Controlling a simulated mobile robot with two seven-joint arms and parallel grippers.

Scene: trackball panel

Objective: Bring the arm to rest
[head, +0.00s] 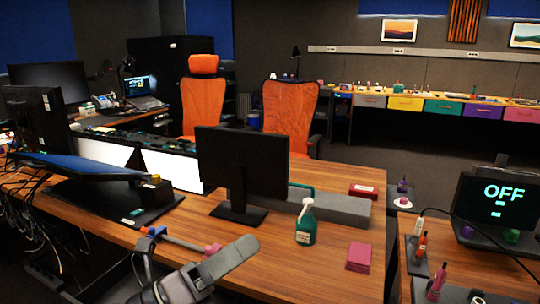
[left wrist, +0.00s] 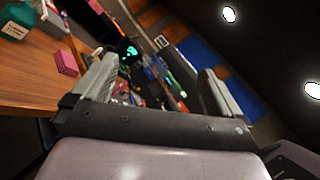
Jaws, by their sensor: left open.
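My left gripper (head: 226,264) is at the bottom of the head view, above the front edge of the wooden desk (head: 330,235). In the left wrist view its two grey fingers (left wrist: 158,68) stand wide apart with nothing between them. The gripper is tilted, and the room looks slanted in that view. A panel with a screen reading OFF (head: 503,192) stands at the right of the head view, with a green ball (head: 511,236) and another small ball at its base. My right gripper is in neither view.
Near the gripper are a green spray bottle (head: 306,228), pink notes (head: 358,257), a black monitor (head: 241,165) and a pink-tipped rod (head: 185,243) on the desk. Cables hang at the left. Orange chairs (head: 290,112) stand behind. A dark floor gap separates the desk from the right-hand table.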

